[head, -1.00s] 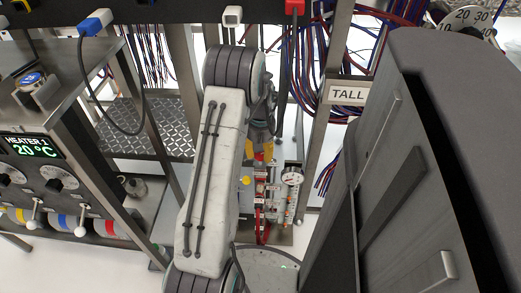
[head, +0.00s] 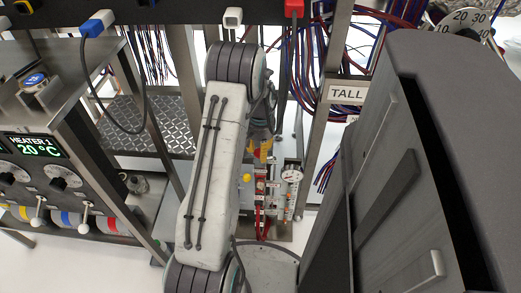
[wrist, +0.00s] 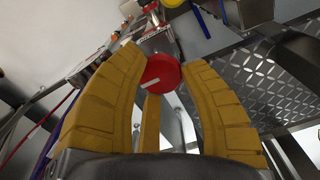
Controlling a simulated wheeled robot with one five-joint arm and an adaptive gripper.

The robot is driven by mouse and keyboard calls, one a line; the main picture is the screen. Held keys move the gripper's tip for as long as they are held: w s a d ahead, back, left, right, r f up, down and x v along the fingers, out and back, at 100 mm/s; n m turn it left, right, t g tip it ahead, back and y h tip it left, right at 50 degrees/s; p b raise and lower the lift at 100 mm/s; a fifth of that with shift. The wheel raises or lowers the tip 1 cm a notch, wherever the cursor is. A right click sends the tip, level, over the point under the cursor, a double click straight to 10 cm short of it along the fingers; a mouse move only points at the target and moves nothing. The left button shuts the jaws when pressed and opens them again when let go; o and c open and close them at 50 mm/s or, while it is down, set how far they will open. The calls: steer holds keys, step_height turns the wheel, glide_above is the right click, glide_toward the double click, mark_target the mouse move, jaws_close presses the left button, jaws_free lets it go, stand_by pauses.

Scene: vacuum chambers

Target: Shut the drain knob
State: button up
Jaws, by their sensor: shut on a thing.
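A round red knob (wrist: 160,71) with a white mark on its face shows in the wrist view. My gripper (wrist: 164,60) has its yellow fingers on both sides of this knob and is shut on it. I cannot read any label that names it as the drain knob. In the head view my gripper's yellow fingers (head: 262,149) show low behind my arm, by a cluster of valves and fittings (head: 270,190). The knob itself is hidden there by my arm and gripper.
A heater panel (head: 35,146) reading 20 °C stands at the left. Red and blue cables (head: 315,90) hang behind. A metal tread plate (wrist: 262,80) lies right of my gripper.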

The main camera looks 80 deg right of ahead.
stand_by(0.3)
steer(key=o, duration=1.2)
steer(key=shift+d+r, duration=0.1)
step_height(320, 180, up, 12)
steer(key=shift+f, duration=0.1)
stand_by(0.6)
